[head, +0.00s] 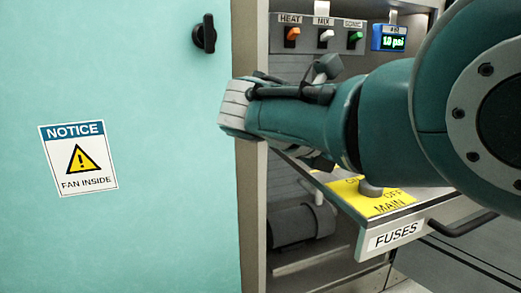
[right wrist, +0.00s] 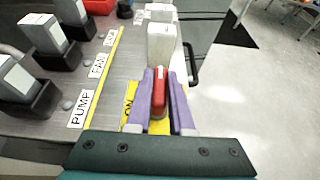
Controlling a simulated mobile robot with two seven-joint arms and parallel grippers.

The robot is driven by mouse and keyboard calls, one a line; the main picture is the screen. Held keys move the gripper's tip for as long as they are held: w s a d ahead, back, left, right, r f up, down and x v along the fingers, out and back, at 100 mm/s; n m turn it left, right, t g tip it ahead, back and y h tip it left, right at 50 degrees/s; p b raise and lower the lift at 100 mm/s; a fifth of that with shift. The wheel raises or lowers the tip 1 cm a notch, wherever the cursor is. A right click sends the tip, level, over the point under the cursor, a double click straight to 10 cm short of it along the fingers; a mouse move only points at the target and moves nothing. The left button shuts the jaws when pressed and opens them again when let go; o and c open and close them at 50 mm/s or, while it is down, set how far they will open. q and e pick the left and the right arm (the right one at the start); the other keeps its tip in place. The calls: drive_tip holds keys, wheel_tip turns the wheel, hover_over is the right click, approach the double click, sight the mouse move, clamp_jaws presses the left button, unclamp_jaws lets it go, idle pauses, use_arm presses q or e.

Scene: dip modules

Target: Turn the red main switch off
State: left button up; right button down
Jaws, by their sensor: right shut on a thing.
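The red main switch (right wrist: 159,92) shows in the right wrist view as a red handle standing over a yellow plate (right wrist: 130,104). The word ON is readable on the plate beside the handle. My right gripper (right wrist: 160,76) has its purple fingers on both sides of the red handle and is shut on it. In the head view my right arm hides the handle; only part of the yellow plate (head: 392,207) with OFF and MAIN shows below the arm. I cannot tell the handle's exact tilt. My left gripper is in neither view.
The FUSES drawer front (head: 396,235) has a dark handle (head: 463,225). The teal door (head: 140,230) with a black latch (head: 204,35) fills the left. PUMP and FAN switches (right wrist: 50,42) stand left of the main switch, and a pale block (right wrist: 161,45) is just beyond it.

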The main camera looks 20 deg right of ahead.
drive_tip(key=c, duration=0.8)
unclamp_jaws()
drive_tip(key=shift+d, duration=0.1)
drive_tip(key=shift+a+r, duration=0.2)
drive_tip(key=shift+a, duration=0.25)
drive_tip(key=b+v, duration=0.6)
drive_tip(key=v, duration=0.3)
drive_tip(key=shift+b, duration=0.4)
